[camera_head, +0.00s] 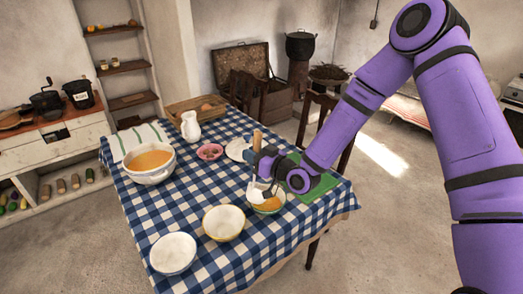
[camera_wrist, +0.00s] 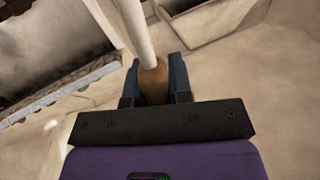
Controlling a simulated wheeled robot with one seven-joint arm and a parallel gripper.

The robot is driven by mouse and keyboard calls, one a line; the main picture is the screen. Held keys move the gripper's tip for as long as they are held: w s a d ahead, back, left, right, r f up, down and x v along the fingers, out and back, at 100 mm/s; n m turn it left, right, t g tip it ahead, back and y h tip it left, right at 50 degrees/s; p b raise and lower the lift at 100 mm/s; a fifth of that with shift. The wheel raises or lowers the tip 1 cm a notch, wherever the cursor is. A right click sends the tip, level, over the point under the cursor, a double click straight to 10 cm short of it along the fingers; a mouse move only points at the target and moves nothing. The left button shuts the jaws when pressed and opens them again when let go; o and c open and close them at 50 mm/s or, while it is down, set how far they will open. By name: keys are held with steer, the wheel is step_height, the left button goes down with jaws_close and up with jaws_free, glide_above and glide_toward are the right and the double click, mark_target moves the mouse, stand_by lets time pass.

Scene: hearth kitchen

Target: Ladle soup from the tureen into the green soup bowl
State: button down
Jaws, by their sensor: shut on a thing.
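My gripper (camera_head: 258,163) is shut on the ladle (camera_wrist: 137,30); the wrist view shows its brown wooden grip (camera_wrist: 153,84) between my two fingers (camera_wrist: 154,80). In the head view the ladle's pale lower end (camera_head: 254,189) is at the left side of the green soup bowl (camera_head: 281,205). I cannot tell whether it touches the bowl. Orange soup shows inside this bowl, which stands near the table's right edge, partly hidden by the ladle and my arm. The white tureen (camera_head: 150,177), full of orange soup, stands at the table's left side.
A yellowish bowl (camera_head: 224,223) and a white bowl (camera_head: 173,254) stand empty at the front of the checked table (camera_head: 190,205). A white jug (camera_head: 190,127), a pink bowl (camera_head: 210,152) and a plate (camera_head: 238,150) stand behind. A green mat (camera_head: 318,188) lies beside the soup bowl. Chairs stand behind.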

steer(key=s+a+n, duration=0.4)
steer(key=s+n, duration=0.1)
steer(key=n, duration=0.1)
steer(key=shift+s+a, duration=0.2)
steer(key=shift+a, duration=0.2)
